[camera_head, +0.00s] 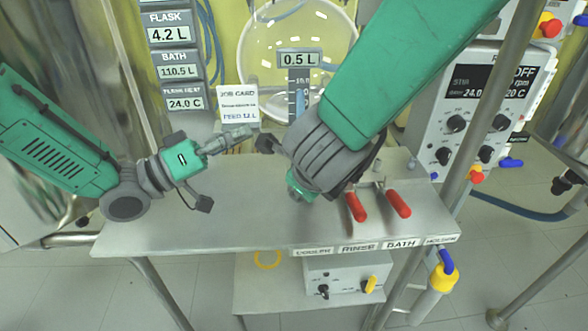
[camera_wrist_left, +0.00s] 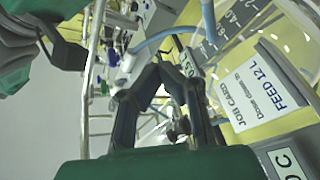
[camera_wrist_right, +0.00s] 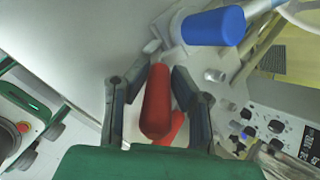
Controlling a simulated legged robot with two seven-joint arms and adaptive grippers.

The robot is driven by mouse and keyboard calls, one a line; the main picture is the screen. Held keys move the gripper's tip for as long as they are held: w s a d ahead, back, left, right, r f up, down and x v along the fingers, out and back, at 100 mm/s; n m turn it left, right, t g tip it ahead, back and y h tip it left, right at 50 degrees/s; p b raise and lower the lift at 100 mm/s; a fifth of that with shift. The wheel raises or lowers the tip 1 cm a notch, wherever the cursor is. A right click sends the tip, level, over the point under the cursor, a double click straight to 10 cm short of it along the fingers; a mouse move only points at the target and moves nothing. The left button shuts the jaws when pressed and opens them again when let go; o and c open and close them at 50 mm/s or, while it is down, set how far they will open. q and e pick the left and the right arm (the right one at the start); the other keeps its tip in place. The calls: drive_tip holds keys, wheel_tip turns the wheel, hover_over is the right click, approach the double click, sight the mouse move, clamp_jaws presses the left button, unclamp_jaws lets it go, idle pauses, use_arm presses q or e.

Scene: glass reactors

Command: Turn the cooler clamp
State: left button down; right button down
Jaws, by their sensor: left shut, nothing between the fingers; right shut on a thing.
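Two red clamp handles (camera_head: 356,206) (camera_head: 397,203) stick out over the table's front, above the RINSE and BATH labels. The COOLER label (camera_head: 312,251) is left of them; my right gripper (camera_head: 302,190) and forearm cover the area behind it. In the right wrist view a red handle (camera_wrist_right: 157,100) lies between the fingers of my right gripper (camera_wrist_right: 150,82), which is shut on it. I take it for the cooler clamp's handle. A second red handle shows partly behind it. My left gripper (camera_head: 240,135) is shut and empty, above the table's back; its fingertips (camera_wrist_left: 165,70) meet in the left wrist view.
A job card (camera_head: 238,104) and a level gauge (camera_head: 299,95) stand behind the steel table (camera_head: 230,220). A control box (camera_head: 465,105) is on the right. A blue handle (camera_wrist_right: 214,27) is near my right fingers. The table's left front is clear.

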drive_tip(key=shift+s+d+f, duration=0.1)
drive_tip(key=shift+d+f, duration=0.15)
drive_tip(key=shift+d, duration=0.05)
use_arm(q)
drive_tip(key=s+d+f+m+g, duration=0.1)
drive_tip(key=d+g, duration=0.2)
drive_tip(key=d+f+m+g+y, duration=0.1)
drive_tip(key=d+f+g, duration=0.1)
drive_tip(key=d+g, duration=0.1)
drive_tip(key=s+d+f+m+g, duration=0.1)
drive_tip(key=d+f+g, duration=0.1)
drive_tip(key=d+g, duration=0.1)
drive_tip(key=shift+s+f+y, duration=0.1)
drive_tip(key=shift+s+y, duration=0.2)
drive_tip(key=shift+s, duration=0.05)
drive_tip(key=shift+s+f, duration=0.3)
drive_tip(key=shift+s, duration=0.1)
